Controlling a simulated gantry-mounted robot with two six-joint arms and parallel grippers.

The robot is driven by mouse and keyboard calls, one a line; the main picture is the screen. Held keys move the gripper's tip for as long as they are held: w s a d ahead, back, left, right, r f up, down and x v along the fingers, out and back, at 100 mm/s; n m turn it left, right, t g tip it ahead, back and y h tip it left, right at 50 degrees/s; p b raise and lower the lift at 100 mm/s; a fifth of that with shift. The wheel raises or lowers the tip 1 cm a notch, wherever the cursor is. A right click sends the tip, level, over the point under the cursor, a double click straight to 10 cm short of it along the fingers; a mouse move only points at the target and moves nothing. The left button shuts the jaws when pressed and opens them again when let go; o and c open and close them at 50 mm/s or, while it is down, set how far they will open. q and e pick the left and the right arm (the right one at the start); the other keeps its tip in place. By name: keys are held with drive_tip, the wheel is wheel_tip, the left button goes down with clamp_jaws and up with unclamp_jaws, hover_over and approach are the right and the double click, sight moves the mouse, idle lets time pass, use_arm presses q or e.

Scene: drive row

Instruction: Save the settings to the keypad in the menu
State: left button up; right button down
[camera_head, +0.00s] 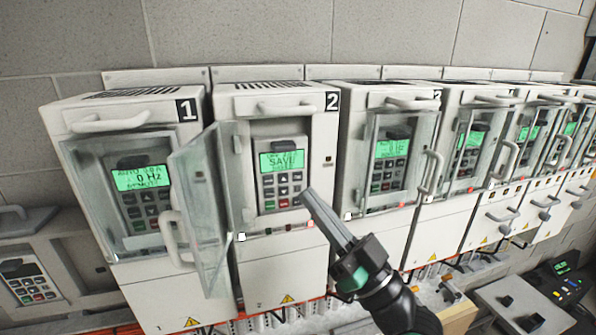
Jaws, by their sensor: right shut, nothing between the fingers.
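The keypad (282,178) of drive 2 sits behind an opened clear door (203,205). Its green screen (282,160) reads "SAVE" in large letters, with smaller lines too blurred to read. Rows of buttons lie below the screen. My right gripper (325,215) comes in from the lower right, its fingers shut and empty. The fingertips appear just right of the keypad's lower buttons; whether they touch anything cannot be told. My left gripper is not in view.
Drive 1 (100,112) stands to the left, its keypad (143,195) showing "0 Hz" behind a clear door. The opened door of drive 2 juts out between them. Several more drives (385,270) with closed doors run right. A console (565,285) sits at the lower right.

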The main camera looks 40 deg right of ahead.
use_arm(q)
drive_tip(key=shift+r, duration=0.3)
use_arm(e)
drive_tip(key=shift+s+a, duration=0.4)
drive_tip(key=shift+s, duration=0.25)
idle(2.2)
